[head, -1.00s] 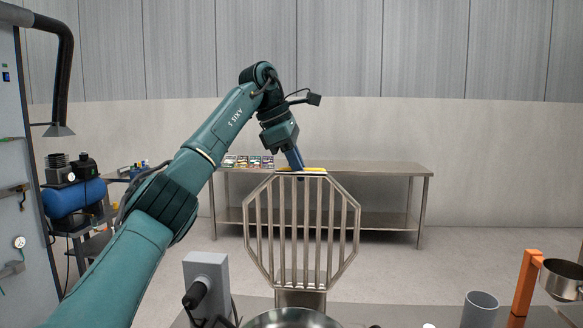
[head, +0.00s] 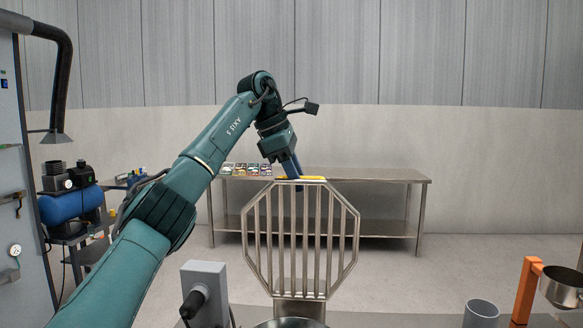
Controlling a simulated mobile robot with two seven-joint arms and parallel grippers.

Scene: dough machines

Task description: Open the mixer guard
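The mixer guard (head: 314,238) is an eight-sided frame of metal bars standing upright behind the rim of a metal bowl (head: 290,323). My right gripper is not in view.
A steel table (head: 390,175) with small packets (head: 246,169) stands behind the guard. A grey box with a black knob (head: 204,292) stands left of the bowl. A grey cup (head: 481,313) and an orange stand with a metal cup (head: 527,290) are at the right.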

